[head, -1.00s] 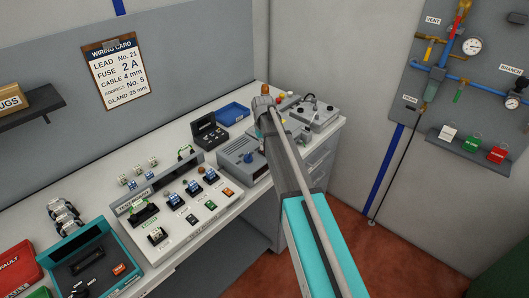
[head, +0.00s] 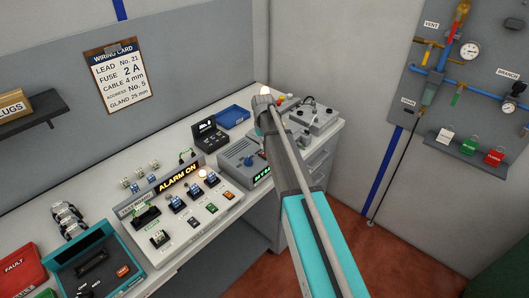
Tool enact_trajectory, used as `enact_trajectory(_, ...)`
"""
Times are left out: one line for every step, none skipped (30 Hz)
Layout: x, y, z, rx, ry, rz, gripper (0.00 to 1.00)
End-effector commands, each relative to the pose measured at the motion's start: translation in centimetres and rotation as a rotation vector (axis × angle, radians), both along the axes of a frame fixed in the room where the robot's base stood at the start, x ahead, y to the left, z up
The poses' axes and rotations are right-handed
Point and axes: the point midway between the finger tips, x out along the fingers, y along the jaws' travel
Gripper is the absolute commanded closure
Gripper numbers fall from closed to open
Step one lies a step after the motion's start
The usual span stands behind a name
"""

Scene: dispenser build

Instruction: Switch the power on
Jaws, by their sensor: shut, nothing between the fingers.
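The test board (head: 200,212) on the bench carries blue switches, small buttons and a display (head: 179,178) lit with "ALARM ON". A round lamp (head: 202,173) on it glows. A grey unit (head: 236,162) with a blue knob, right of the board, shows a lit green readout (head: 262,176). I cannot make out which control is the power switch. My arm reaches up from the bottom over the bench's right part. My gripper is hidden behind its end. A beacon (head: 264,90) glows just above the arm's end.
A small black case (head: 209,135) and a blue tray (head: 232,115) stand at the back. A grey box with a cable (head: 318,116) is at the right end. A teal case (head: 98,262) and red box (head: 22,266) stand at left. A pipe panel (head: 465,80) hangs right.

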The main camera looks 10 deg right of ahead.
Motion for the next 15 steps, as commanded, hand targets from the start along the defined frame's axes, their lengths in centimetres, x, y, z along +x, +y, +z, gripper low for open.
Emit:
enact_trajectory(0.0, 0.0, 0.6, 0.0, 0.0, 0.0, 1.0)
enact_trajectory(0.0, 0.0, 0.8, 0.0, 0.0, 0.0, 1.0)
enact_trajectory(0.0, 0.0, 1.0, 0.0, 0.0, 0.0, 1.0)
enact_trajectory(0.0, 0.0, 1.2, 0.0, 0.0, 0.0, 1.0)
enact_trajectory(0.0, 0.0, 1.3, 0.0, 0.0, 0.0, 1.0)
enact_trajectory(0.0, 0.0, 1.6, 0.0, 0.0, 0.0, 1.0)
enact_trajectory(0.0, 0.0, 1.7, 0.0, 0.0, 0.0, 1.0)
enact_trajectory(0.0, 0.0, 1.9, 0.0, 0.0, 0.0, 1.0)
enact_trajectory(0.0, 0.0, 2.1, 0.0, 0.0, 0.0, 1.0)
enact_trajectory(0.0, 0.0, 2.3, 0.0, 0.0, 0.0, 1.0)
enact_trajectory(0.0, 0.0, 2.4, 0.0, 0.0, 0.0, 1.0)
enact_trajectory(0.0, 0.0, 2.7, 0.0, 0.0, 0.0, 1.0)
enact_trajectory(0.0, 0.0, 2.8, 0.0, 0.0, 0.0, 1.0)
enact_trajectory(0.0, 0.0, 3.0, 0.0, 0.0, 0.0, 1.0)
enact_trajectory(0.0, 0.0, 3.2, 0.0, 0.0, 0.0, 1.0)
